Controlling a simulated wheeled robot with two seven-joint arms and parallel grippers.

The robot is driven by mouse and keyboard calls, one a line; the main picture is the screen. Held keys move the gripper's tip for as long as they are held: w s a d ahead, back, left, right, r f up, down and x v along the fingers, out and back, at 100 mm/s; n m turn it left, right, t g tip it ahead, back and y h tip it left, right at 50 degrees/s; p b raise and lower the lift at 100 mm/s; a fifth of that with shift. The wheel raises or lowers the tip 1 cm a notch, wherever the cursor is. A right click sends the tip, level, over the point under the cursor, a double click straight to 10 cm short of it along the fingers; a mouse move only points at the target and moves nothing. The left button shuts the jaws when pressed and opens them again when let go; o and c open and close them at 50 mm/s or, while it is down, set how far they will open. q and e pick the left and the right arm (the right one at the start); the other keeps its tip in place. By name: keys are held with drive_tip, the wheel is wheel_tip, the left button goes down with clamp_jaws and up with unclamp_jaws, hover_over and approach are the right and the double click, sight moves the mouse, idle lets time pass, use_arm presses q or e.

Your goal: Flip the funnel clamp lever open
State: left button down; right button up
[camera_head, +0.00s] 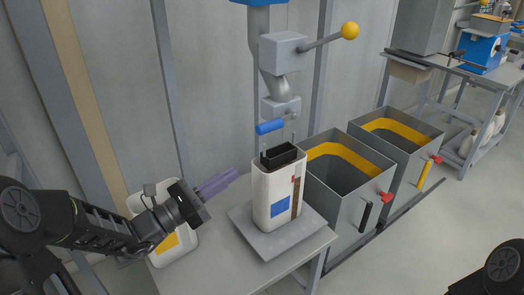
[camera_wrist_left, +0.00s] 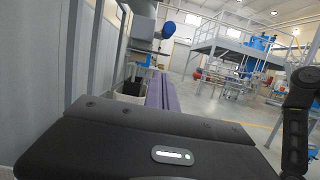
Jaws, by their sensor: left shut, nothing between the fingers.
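A blue handle (camera_head: 270,127) sits on a thin metal frame below the grey spout clamp block (camera_head: 281,106). I take it to be the clamp lever. It lies roughly level above the black opening (camera_head: 280,156) of a white container (camera_head: 275,195). My left gripper (camera_head: 234,174) has purple fingers pressed together, with nothing between them. It is left of the container, lower than the blue handle and apart from both. In the left wrist view the fingers (camera_wrist_left: 160,92) point forward, and a blue rounded end (camera_wrist_left: 168,30) shows above them. My right gripper is out of view.
A yellow-knobbed lever (camera_head: 350,31) sticks out from the upper pipe box. The container stands on a grey plate (camera_head: 257,240) on a table. Another white container (camera_head: 150,205) is behind my left arm. Two grey bins (camera_head: 345,215) with yellow inner bands stand at right.

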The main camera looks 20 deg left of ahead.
sight(277, 121)
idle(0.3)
use_arm(q)
drive_tip(key=w+d+r, duration=0.6)
drive_tip(key=w, duration=0.1)
drive_tip(key=shift+w+d+r, duration=0.15)
drive_tip(key=shift+w+r, duration=0.05)
drive_tip(key=shift+w, duration=0.05)
idle(0.5)
